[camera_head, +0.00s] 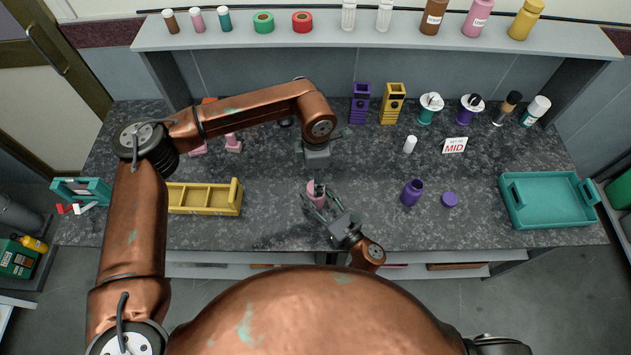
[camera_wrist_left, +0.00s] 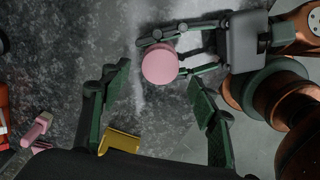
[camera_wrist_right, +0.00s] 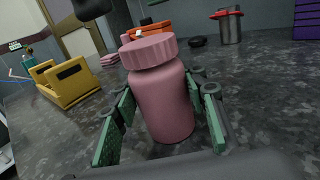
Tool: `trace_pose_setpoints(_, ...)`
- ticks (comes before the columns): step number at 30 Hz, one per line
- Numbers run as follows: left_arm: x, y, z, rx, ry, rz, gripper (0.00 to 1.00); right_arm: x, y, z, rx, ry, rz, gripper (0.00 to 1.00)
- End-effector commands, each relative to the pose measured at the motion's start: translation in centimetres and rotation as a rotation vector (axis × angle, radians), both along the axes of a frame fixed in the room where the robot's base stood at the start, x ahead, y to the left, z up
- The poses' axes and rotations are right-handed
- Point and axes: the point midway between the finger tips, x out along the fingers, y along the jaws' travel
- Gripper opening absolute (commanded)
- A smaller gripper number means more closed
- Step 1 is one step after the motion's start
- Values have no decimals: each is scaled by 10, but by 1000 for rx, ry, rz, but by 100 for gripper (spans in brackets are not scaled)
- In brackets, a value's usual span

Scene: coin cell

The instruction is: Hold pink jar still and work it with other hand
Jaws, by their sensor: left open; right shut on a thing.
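The pink jar (camera_wrist_right: 162,98) stands upright on the counter with its ribbed pink lid (camera_wrist_right: 149,51) on, as the right wrist view shows. My right gripper (camera_head: 322,199) is shut on the jar's body from the front. In the left wrist view the round lid top (camera_wrist_left: 159,65) shows between the right gripper's fingers. My left gripper (camera_wrist_left: 160,95) is open and empty, above the jar and a little behind it in the head view (camera_head: 315,168). Its fingers are apart from the lid.
A yellow divided tray (camera_head: 205,198) lies to the left. A purple jar (camera_head: 411,192) and a purple lid (camera_head: 449,199) sit to the right, with a teal tray (camera_head: 548,224) farther right. A small white bottle (camera_head: 410,144) and a MID sign (camera_head: 455,145) stand behind. Counter around the jar is clear.

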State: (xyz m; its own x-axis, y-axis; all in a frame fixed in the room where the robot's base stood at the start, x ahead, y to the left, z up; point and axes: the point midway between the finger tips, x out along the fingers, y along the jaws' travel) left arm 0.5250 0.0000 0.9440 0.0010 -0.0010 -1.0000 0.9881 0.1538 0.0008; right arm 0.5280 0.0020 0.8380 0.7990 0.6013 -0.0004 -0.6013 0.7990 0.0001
Motion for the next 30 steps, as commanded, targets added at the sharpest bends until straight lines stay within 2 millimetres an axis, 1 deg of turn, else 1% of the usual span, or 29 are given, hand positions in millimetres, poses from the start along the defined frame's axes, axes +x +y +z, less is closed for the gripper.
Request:
trace_pose_setpoints(7, -1, 0, 2, 1, 1, 0, 55, 0, 0, 0, 0, 0, 0, 0)
trace_pose_setpoints(9, -1, 0, 2, 1, 1, 3, 52, 0, 0, 0, 0, 0, 0, 0)
trace_pose_setpoints(11, -1, 0, 3, 1, 1, 20, 52, 0, 0, 0, 0, 0, 0, 0)
trace_pose_setpoints(14, -1, 0, 8, 1, 1, 97, 52, 0, 0, 0, 0, 0, 0, 0)
trace_pose_setpoints(21, -1, -1, 26, 0, 3, 424, 52, 0, 0, 0, 0, 0, 0, 0)
trace_pose_setpoints(24, 0, 0, 32, 0, 2, 534, 52, 0, 0, 0, 0, 0, 0, 0)
trace_pose_setpoints(27, 0, 0, 36, 0, 2, 602, 52, 0, 0, 0, 0, 0, 0, 0)
trace_pose_setpoints(30, 0, 0, 37, 0, 2, 630, 52, 0, 0, 0, 0, 0, 0, 0)
